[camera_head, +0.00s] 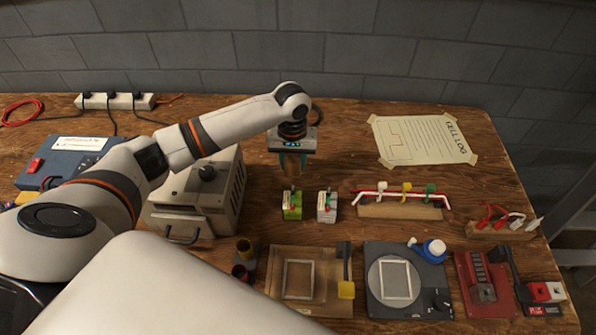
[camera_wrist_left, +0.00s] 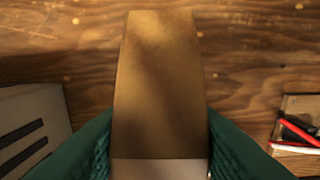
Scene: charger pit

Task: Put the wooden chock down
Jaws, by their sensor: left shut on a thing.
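The wooden chock (camera_wrist_left: 160,75) is a plain brown block that fills the middle of the left wrist view. My left gripper (camera_wrist_left: 160,145) is shut on it, with a green finger along each side. In the head view my left gripper (camera_head: 291,163) points down over the back middle of the table, behind the two small boxes. The chock is small and hard to make out there between the fingers. I cannot tell whether its underside touches the table. My right gripper is not in view.
The wooden table (camera_head: 345,120) is bare around my left gripper. A grey metal unit (camera_head: 228,185) stands to its left. A green box (camera_head: 292,206) and a white box (camera_head: 327,207) stand in front.

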